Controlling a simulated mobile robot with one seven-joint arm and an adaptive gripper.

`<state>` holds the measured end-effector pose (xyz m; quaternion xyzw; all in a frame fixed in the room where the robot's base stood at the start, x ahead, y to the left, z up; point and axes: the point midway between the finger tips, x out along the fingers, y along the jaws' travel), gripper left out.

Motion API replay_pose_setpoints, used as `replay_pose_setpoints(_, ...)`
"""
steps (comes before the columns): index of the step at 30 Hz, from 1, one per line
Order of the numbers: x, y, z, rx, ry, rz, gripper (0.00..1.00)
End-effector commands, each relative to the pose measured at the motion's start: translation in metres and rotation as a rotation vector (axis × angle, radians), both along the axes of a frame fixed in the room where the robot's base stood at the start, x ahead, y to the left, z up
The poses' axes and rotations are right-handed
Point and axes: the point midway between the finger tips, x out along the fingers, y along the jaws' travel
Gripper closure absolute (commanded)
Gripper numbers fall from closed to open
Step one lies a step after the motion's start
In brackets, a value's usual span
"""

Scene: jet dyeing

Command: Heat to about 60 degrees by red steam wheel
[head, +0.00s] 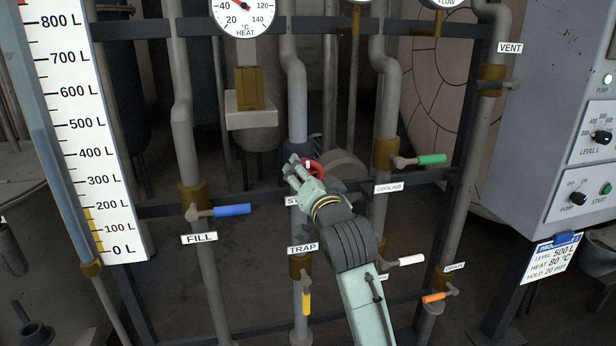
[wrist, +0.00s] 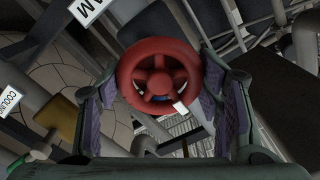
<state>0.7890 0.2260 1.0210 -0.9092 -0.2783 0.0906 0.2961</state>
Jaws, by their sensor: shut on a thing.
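The red steam wheel (head: 316,167) sits on the middle grey pipe, partly hidden by my gripper (head: 303,174). Its label (head: 291,201) shows only its first letters beside the gripper. In the wrist view the red wheel (wrist: 160,52) lies between the two fingers of my gripper (wrist: 158,95), which is shut on it. A small white mark shows on the wheel's lower right rim. The HEAT dial (head: 242,18) is at the top edge of the head view. Its upper part is cut off, and a red needle part shows near its middle; the exact reading is unclear.
Blue FILL (head: 232,210), green COOLING (head: 432,159), yellow TRAP (head: 306,303), white (head: 411,260) and orange DRAIN (head: 434,297) levers surround the wheel. A level scale (head: 100,150) stands left. A control panel (head: 560,120) and a card reading heat 80 °C (head: 551,260) are at right.

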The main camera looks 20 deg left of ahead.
Motion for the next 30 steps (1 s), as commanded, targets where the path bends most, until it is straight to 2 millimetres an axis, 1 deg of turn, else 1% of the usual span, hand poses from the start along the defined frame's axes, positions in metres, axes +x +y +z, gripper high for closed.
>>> replay_pose_setpoints(8, -0.0002, 0.0006, -0.0010, -0.146, -0.099, 0.001, 0.68)
replay_pose_setpoints(21, -0.0002, 0.0007, -0.0015, -0.469, -0.316, 0.001, 0.68)
replay_pose_setpoints(30, -0.0004, 0.0009, -0.0007, -0.622, -0.420, 0.000, 0.68)
